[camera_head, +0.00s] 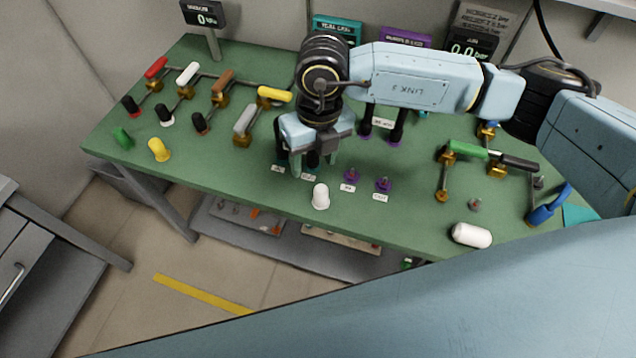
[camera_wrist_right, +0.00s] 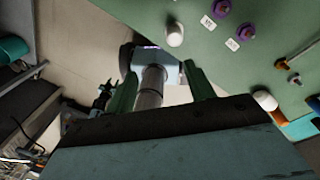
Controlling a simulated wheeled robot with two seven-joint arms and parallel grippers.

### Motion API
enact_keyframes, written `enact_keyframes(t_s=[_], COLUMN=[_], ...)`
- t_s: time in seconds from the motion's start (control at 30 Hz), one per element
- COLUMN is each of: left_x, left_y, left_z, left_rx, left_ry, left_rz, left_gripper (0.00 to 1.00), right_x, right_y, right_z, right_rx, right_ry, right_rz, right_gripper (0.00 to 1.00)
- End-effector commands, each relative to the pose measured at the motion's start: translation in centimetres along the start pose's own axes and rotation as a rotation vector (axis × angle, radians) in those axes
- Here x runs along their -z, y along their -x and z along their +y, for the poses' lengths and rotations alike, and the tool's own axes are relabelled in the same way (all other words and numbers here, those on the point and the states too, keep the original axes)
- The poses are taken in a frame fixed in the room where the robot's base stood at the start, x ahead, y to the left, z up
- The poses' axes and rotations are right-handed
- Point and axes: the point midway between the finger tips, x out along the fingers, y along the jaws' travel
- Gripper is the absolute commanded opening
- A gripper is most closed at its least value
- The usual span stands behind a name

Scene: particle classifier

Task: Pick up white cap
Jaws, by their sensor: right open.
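A small white cap (camera_head: 321,196) stands on the green table near its front edge, and it also shows at the top of the right wrist view (camera_wrist_right: 174,35). A larger white rounded piece (camera_head: 472,235) lies on its side further right near the same edge. My right gripper (camera_head: 312,165) is open and empty, its fingers pointing down behind and slightly left of the small cap. In the right wrist view its two green fingers (camera_wrist_right: 160,85) are apart, with the cap beyond them and not between them. My left gripper is not in view.
The green table (camera_head: 250,185) carries valves with coloured handles at the left (camera_head: 190,90) and right (camera_head: 468,149). Two purple fittings (camera_head: 383,184) stand just right of the cap. A yellow cap (camera_head: 158,150) and a green cap (camera_head: 123,138) are at the left edge.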

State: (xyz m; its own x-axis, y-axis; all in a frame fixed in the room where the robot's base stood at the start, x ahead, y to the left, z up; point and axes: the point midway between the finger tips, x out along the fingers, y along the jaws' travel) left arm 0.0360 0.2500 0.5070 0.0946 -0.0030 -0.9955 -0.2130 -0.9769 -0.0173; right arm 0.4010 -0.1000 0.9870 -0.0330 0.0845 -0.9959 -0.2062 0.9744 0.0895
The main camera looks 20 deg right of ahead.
Motion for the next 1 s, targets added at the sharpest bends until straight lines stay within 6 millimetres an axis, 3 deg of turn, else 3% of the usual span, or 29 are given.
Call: enact_keyframes(t_s=[0.17,0.5,0.73,1.0], left_x=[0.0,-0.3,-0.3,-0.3], left_y=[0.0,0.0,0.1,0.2], left_z=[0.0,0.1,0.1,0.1], left_rx=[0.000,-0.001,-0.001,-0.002], left_ry=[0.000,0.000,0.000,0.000], left_rz=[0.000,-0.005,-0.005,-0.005], left_gripper=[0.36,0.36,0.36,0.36], right_x=[-0.4,-0.5,-0.5,-0.4], right_y=[-0.7,-6.7,-8.3,-12.2], right_z=[-2.1,-2.5,-2.6,-2.9], right_rx=[0.096,0.091,0.090,0.089], right_ry=[-0.022,-0.019,-0.018,-0.018], right_rz=[-0.012,-0.012,-0.013,-0.012], right_gripper=[0.54,0.54,0.54,0.54])
